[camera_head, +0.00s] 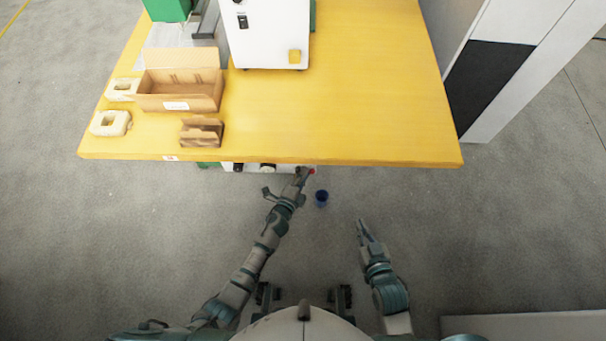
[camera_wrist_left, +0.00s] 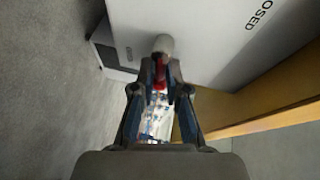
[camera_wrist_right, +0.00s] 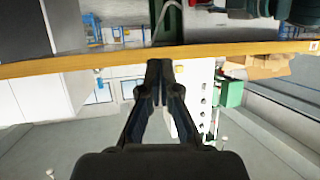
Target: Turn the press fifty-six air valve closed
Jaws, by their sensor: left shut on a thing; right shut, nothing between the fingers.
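The air valve shows in the left wrist view as a red handle (camera_wrist_left: 160,84) below a rounded grey knob (camera_wrist_left: 163,44) on a white panel (camera_wrist_left: 205,35). Black letters "OSED" are readable on the panel; the rest of the word is cut off. In the head view, a bit of red handle (camera_head: 312,171) shows just under the table's front edge. My left gripper (camera_head: 304,173) is shut on the red handle; its fingers (camera_wrist_left: 160,72) hide part of it. My right gripper (camera_head: 361,226) is shut and empty, apart from the valve, in front of the table. No press number is readable.
The yellow table (camera_head: 380,80) overhangs the panel. On it stand a cardboard box (camera_head: 180,97), a smaller carton (camera_head: 202,132), pale ring-shaped parts (camera_head: 110,123) and a white machine (camera_head: 268,35). Floor is clear around my right arm.

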